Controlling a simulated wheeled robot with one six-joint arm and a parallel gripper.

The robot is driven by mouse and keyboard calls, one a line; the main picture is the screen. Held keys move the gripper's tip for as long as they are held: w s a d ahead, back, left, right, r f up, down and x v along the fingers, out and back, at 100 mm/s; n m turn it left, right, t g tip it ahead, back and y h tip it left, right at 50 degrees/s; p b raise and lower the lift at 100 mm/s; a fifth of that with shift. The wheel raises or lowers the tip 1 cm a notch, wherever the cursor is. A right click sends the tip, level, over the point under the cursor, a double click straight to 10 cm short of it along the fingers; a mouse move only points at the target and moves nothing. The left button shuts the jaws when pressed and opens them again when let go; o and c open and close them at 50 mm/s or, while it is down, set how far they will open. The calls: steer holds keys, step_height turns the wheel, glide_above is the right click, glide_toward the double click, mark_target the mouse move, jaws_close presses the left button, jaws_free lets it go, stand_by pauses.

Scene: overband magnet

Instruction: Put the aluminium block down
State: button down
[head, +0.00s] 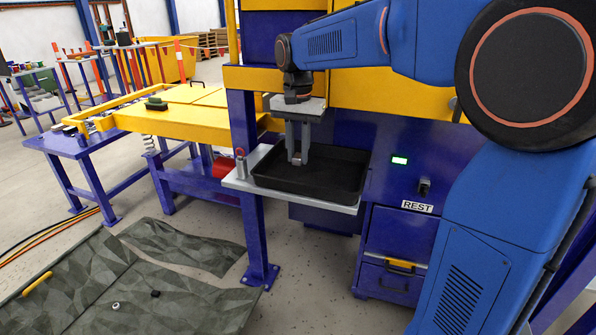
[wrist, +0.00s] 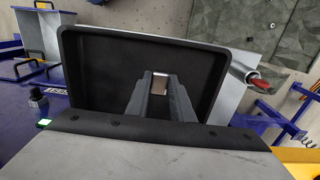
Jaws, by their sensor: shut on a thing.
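My gripper (head: 298,158) points down over a black tray (head: 335,172) and its fingers reach into it. In the wrist view my gripper (wrist: 160,84) is shut on the aluminium block (wrist: 159,82), a small pale block between the fingertips. In the head view the block (head: 297,161) is only a small light patch at the fingertips. I cannot tell whether it touches the tray floor. The black tray also shows in the wrist view (wrist: 107,70), and its visible floor is otherwise empty.
The tray sits on a grey shelf (head: 238,184) fixed to the blue and yellow machine. A blue cabinet with a REST label (head: 417,206) is to the right. Yellow-topped machinery (head: 190,115) is to the left.

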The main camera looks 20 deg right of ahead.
mark_target(298, 156)
steer(key=shift+f, duration=3)
steer(key=shift+f, duration=0.1)
steer(key=c, duration=1.5)
jaws_free()
steer(key=shift+c, duration=0.2)
step_height(298, 156, up, 12)
steer(key=shift+f, duration=0.15)
steer(key=shift+s+r, duration=0.1)
steer(key=shift+r, duration=0.2)
